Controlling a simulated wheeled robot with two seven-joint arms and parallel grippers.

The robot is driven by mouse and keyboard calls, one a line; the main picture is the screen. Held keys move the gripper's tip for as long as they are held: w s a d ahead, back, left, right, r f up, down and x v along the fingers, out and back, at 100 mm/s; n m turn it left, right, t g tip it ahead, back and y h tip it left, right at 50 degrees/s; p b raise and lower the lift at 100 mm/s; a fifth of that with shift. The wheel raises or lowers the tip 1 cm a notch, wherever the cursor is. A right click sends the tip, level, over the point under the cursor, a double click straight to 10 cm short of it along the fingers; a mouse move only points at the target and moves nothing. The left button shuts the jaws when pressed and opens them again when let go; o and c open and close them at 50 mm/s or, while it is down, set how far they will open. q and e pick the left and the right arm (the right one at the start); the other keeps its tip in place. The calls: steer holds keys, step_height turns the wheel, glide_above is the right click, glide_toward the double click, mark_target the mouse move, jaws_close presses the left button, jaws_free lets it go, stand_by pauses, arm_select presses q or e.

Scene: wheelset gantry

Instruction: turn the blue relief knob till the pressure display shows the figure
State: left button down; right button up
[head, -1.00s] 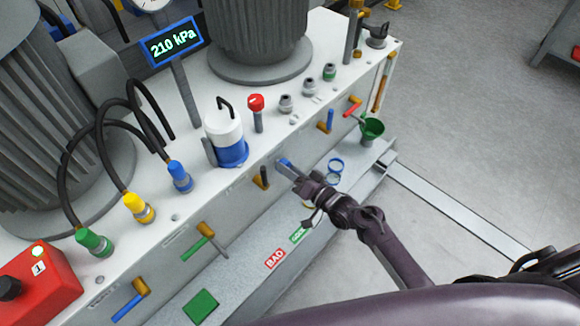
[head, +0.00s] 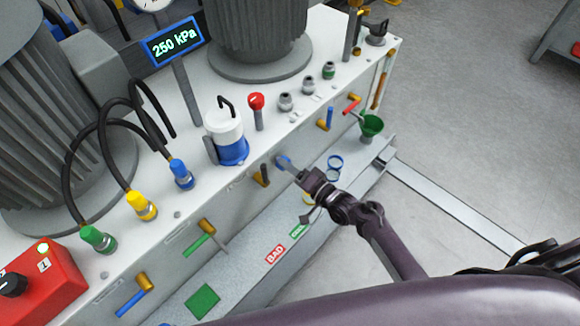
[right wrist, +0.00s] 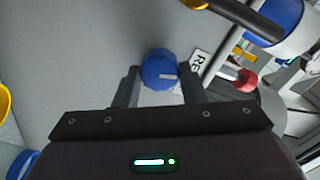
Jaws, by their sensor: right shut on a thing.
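The blue relief knob (right wrist: 160,70) sits on the front face of the white unit, between the two fingers of my right gripper (right wrist: 158,88) in the right wrist view. In the head view the right gripper (head: 293,168) reaches the front face and is shut on the knob, which is mostly hidden there. The pressure display (head: 173,41) on its post reads 250 kPa in green figures. My left gripper is not in view.
A blue-and-white canister (head: 226,137) and a red-capped post (head: 257,108) stand on the unit's top. Coloured valve levers (head: 200,243) stick out of the front face. A green funnel (head: 371,127) is to the right. The floor at right is mostly open.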

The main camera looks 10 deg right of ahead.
steer(key=o, duration=1)
steer(key=v, duration=0.7)
steer(key=shift+s+d, duration=0.3)
steer(key=s+d+f+n+g+h, duration=0.15)
steer(key=s+f, duration=0.25)
steer(key=f, duration=0.4)
steer(key=s+f+n+g+h, duration=0.1)
steer(key=s+f+g+h, duration=0.2)
steer(key=f, duration=0.4)
steer(key=s+f+n+g+h, duration=0.1)
steer(key=s+f+g, duration=0.1)
steer(key=s+f, duration=0.45)
steer(key=s+d+f+n+g+h, duration=0.1)
steer(key=s+f+g, duration=0.1)
steer(key=s+f, duration=0.3)
steer(key=s+d+f+n+g+h, duration=0.1)
steer(key=s+d+f+n+g, duration=0.1)
steer(key=s, duration=0.9)
steer(key=s+d+f+n+g+h, duration=0.2)
steer(key=s+f+g, duration=0.1)
steer(key=s+f, duration=0.4)
steer(key=shift+s+f+g, duration=0.25)
steer(key=shift+s+f, duration=0.05)
steer(key=shift+s, duration=0.25)
